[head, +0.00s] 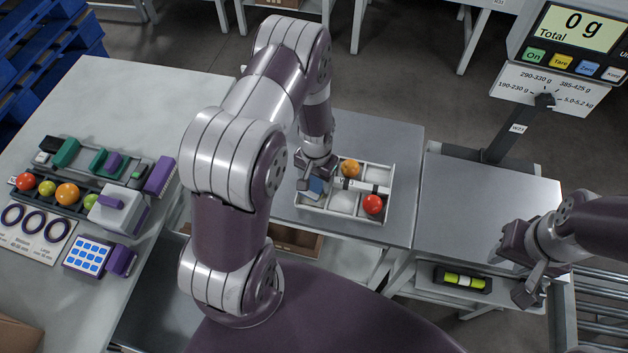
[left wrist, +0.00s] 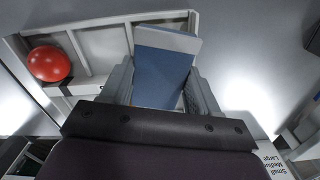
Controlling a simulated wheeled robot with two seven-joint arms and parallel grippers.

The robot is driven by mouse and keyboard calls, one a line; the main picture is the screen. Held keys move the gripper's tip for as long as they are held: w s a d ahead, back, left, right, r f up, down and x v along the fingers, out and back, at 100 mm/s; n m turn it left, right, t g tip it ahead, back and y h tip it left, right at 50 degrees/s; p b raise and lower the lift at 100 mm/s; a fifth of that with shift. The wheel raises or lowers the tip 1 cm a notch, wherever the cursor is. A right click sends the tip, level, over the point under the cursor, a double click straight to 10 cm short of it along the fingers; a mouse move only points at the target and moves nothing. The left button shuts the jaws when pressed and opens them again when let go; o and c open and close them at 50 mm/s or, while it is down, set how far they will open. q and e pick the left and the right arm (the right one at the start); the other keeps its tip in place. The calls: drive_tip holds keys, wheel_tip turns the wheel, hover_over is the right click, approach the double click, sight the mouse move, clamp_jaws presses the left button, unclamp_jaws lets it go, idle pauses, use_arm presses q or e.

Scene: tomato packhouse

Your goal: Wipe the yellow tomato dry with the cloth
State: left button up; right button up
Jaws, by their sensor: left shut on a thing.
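An orange-yellow tomato (head: 350,169) sits in a back compartment of the pale divided tray (head: 340,213) on the middle bench. The red tomato (head: 373,204) lies at the tray's front right; it also shows in the left wrist view (left wrist: 48,63). My left gripper (head: 310,178) is over the tray's left end, left of the orange-yellow tomato and apart from it. It is shut on a blue cloth (left wrist: 160,75), which shows between its fingers. The orange-yellow tomato is not visible in the left wrist view. My right gripper (head: 518,268) is open and empty at the right, far from the tray.
On the left table, a rack holds several red, green and orange tomatoes (head: 67,194), near a sizing card with rings (head: 33,222) and a blue keypad (head: 87,258). A scale display (head: 575,30) stands back right. The steel bench (head: 385,145) behind the tray is clear.

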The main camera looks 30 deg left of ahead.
use_arm(q)
drive_tip(key=shift+s, duration=0.15)
drive_tip(key=shift+s+r+p, duration=0.1)
drive_tip(key=shift+s+p, duration=0.1)
drive_tip(key=shift+p, duration=0.1)
drive_tip(key=shift+s+p, duration=0.3)
drive_tip(key=shift+s, duration=0.7)
drive_tip(key=shift+w, duration=0.1)
drive_tip(key=shift+w+f+b, duration=0.2)
drive_tip(key=shift+w+b, duration=0.15)
drive_tip(key=shift+w, duration=0.6)
drive_tip(key=shift+w+r, duration=0.1)
drive_tip(key=shift+w, duration=0.2)
drive_tip(key=shift+w, duration=0.1)
